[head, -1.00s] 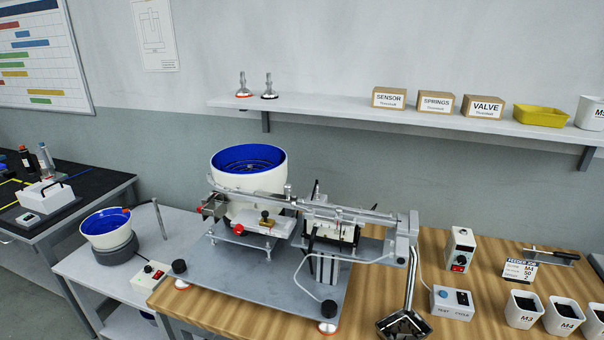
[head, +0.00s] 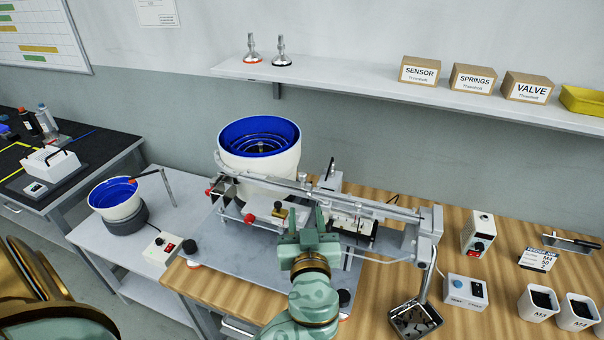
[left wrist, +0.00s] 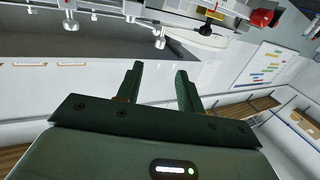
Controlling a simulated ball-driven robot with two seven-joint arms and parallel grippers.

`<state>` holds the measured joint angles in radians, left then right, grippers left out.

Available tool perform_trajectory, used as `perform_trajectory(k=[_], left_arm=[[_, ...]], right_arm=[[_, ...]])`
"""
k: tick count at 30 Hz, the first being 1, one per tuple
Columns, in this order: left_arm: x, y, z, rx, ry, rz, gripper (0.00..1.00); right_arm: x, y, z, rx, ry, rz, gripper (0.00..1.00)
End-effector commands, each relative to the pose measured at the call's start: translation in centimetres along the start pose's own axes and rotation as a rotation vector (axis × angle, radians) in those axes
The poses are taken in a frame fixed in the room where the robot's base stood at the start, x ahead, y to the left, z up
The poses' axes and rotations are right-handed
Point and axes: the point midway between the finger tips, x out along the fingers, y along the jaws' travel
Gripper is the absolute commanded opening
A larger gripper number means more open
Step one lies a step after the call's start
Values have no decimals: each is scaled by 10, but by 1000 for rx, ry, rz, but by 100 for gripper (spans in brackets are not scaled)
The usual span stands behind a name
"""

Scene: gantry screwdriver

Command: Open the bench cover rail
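The bench cover rail, seemingly the long silver rail (head: 370,205), runs above the feeder base plate from the blue-lined bowl (head: 260,145) to a bracket at the right. My left gripper (head: 305,220) is in front of the rail's middle in the head view and hides part of the machine. Its two fingers (left wrist: 156,85) stand apart with nothing between them in the left wrist view. Machine parts with a red knob (left wrist: 262,17) and a black knob (left wrist: 208,29) show beyond the fingertips. Contact with the machine cannot be seen. My right gripper is not in view.
A smaller blue-lined bowl (head: 115,199) stands on the side table at left. A control box (head: 465,291), a grey switch box (head: 478,234) and white bins (head: 538,303) stand on the wooden bench at right. A shelf (head: 400,92) with boxes hangs behind.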

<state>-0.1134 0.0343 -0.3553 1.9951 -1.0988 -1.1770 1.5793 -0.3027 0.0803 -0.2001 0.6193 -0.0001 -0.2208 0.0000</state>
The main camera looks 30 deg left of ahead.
Motion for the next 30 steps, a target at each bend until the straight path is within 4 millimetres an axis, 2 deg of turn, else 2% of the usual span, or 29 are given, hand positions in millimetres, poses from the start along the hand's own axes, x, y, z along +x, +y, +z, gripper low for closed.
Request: perform_trajectory(k=[9,15,21,29,30], left_arm=[[82,0,-3,6,3,-1,38],[120,0,0,5,0,1,38],[136,0,1,4,-2,2,38],[137,0,1,3,-3,2,38],[137,0,1,3,-3,2,32]], right_arm=[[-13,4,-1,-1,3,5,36],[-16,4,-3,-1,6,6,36],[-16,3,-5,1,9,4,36],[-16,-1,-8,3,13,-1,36],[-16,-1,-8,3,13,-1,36]])
